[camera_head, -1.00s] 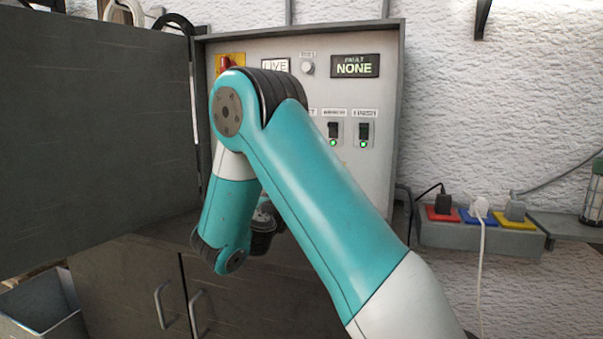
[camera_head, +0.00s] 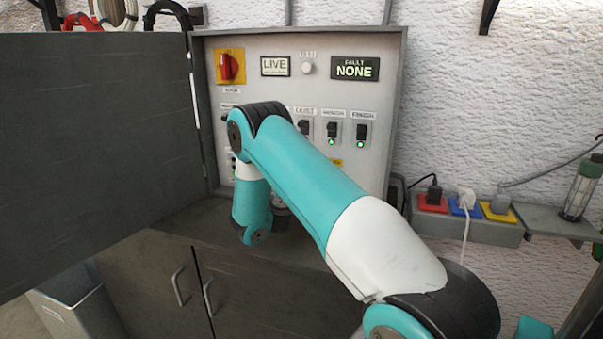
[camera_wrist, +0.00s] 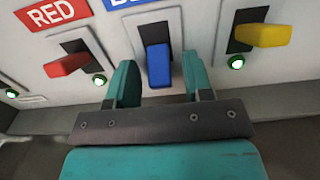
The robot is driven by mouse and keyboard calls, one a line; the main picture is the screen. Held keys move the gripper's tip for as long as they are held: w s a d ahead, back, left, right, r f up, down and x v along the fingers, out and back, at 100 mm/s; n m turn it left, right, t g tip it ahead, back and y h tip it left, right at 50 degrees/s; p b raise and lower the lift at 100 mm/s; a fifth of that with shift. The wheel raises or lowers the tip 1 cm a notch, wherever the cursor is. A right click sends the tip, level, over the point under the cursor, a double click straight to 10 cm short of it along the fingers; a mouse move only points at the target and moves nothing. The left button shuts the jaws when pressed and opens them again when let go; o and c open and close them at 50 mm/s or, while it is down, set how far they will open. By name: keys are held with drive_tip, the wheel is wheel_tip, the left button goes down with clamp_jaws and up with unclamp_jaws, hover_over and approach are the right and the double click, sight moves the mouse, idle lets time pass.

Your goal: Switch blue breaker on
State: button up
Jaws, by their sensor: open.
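The blue breaker's lever (camera_wrist: 158,66) shows in the wrist view below a partly cut-off blue label, in a dark slot, its tip pointing down. My gripper (camera_wrist: 162,76) is open, with one teal finger on each side of the blue lever. I see gaps beside the lever, and cannot tell how deep the fingers reach. No lamp for the blue breaker is visible; my gripper may cover that spot. In the head view my arm hides the gripper and the blue breaker. The grey breaker panel (camera_head: 385,100) stands behind my arm.
A red lever (camera_wrist: 67,65) and a yellow lever (camera_wrist: 262,35) flank the blue one, with green lamps lit nearby. The panel shows LIVE (camera_head: 275,66) and FAULT NONE (camera_head: 355,69). An open cabinet door (camera_head: 95,150) blocks the left. A socket strip (camera_head: 470,230) is at right.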

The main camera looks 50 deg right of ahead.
drive_tip(key=shift+d, duration=0.1)
drive_tip(key=shift+c, duration=0.5)
clamp_jaws()
